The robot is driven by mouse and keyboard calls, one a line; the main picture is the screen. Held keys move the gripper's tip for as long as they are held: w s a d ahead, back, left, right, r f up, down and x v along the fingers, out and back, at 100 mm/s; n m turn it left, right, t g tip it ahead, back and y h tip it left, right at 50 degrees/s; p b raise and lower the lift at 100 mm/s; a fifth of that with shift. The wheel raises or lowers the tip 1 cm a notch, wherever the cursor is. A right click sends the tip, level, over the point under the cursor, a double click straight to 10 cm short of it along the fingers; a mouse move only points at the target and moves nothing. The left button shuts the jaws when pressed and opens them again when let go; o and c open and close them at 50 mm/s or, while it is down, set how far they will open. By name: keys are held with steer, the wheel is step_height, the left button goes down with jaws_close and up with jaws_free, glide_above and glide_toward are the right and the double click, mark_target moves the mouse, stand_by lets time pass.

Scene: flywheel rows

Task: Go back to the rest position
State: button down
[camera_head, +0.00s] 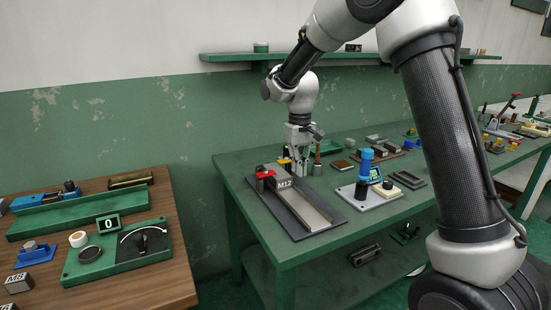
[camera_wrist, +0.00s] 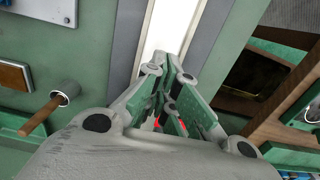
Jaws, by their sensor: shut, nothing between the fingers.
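My gripper (camera_head: 300,168) is over the green workbench (camera_head: 250,222), above the back end of a grey rail fixture (camera_head: 300,208) marked M12. In the wrist view my gripper (camera_wrist: 172,66) points at the pale strip of the rail (camera_wrist: 168,24), and its fingers are close together with nothing seen between them. A red piece (camera_head: 265,174) and a yellow piece (camera_head: 284,160) sit at the rail's back end, close to the fingers. Whether the fingers touch the fixture I cannot tell. A bit of red shows among the finger links in the wrist view.
A wooden-handled tool in a metal cup (camera_head: 316,168) stands just right of my gripper. A blue device (camera_head: 365,172) on a white plate is farther right. A brown table (camera_head: 165,285) with green fixtures is at the left. A shelf (camera_head: 230,57) runs along the wall behind my arm.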

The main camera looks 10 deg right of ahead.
steer(key=s+d+r+m+t, duration=0.1)
steer(key=s+d+r, duration=0.3)
steer(key=s, duration=0.6)
steer(key=s+d+r+m+t, duration=0.1)
steer(key=s+d+r, duration=0.3)
steer(key=s+d, duration=0.4)
steer(key=s+d+r+m+t, duration=0.1)
steer(key=s+d+r, duration=0.4)
steer(key=s, duration=0.8)
steer(key=shift+s+d+m+t, duration=0.35)
steer(key=shift+d+t, duration=0.3)
steer(key=shift+t, duration=0.25)
steer(key=shift+f, duration=0.15)
